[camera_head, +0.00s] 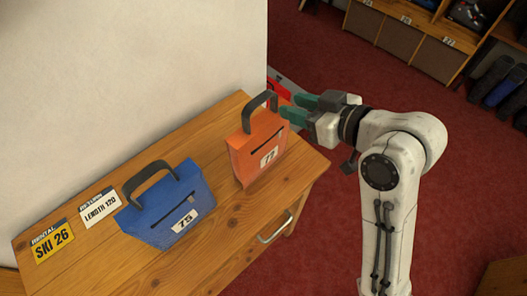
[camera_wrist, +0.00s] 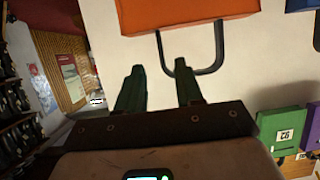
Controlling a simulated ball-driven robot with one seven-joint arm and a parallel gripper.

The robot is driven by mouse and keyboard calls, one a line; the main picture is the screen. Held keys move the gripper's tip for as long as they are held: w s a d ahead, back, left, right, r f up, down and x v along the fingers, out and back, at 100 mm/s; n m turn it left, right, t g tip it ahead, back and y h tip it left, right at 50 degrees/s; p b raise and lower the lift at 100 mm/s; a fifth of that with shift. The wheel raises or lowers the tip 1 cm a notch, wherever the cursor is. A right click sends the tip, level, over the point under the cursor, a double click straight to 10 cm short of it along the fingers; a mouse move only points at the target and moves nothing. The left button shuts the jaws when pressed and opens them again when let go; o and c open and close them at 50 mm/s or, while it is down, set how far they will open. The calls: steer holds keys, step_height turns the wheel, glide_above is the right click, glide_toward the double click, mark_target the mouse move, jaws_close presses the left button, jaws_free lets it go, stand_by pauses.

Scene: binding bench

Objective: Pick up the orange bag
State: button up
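The orange bag (camera_head: 257,148) stands upright on the wooden bench, with a white number label on its front and a dark handle arching above it. My gripper (camera_head: 291,105) is at the right of the handle, its two green fingers pointing left toward it. In the wrist view, the bag (camera_wrist: 185,14) is at the top edge and its handle (camera_wrist: 219,45) hangs down in the picture. There my gripper (camera_wrist: 160,64) is open, its fingers apart with one handle side showing between them. Whether they touch the handle I cannot tell.
A blue bag (camera_head: 165,207) stands on the bench (camera_head: 230,225) to the left. Two cards, SKI 26 (camera_head: 52,241) and LENGTH 120 (camera_head: 100,207), lie further left. A pale wall (camera_head: 120,75) rises behind. A green bag (camera_wrist: 282,130) and a purple bag (camera_wrist: 313,130) show in the wrist view.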

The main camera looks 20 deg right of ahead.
mark_target(277, 100)
steer(key=shift+w+a+f, duration=0.2)
steer(key=shift+w+f, duration=0.1)
steer(key=shift+r+x, duration=0.2)
steer(key=shift+x, duration=1.15)
steer(key=p+x, duration=0.1)
steer(key=x, duration=0.4)
steer(key=shift+w+r, duration=0.1)
steer(key=shift+r, duration=0.05)
steer(key=shift+c, duration=0.3)
jaws_close()
steer(key=shift+r, duration=0.1)
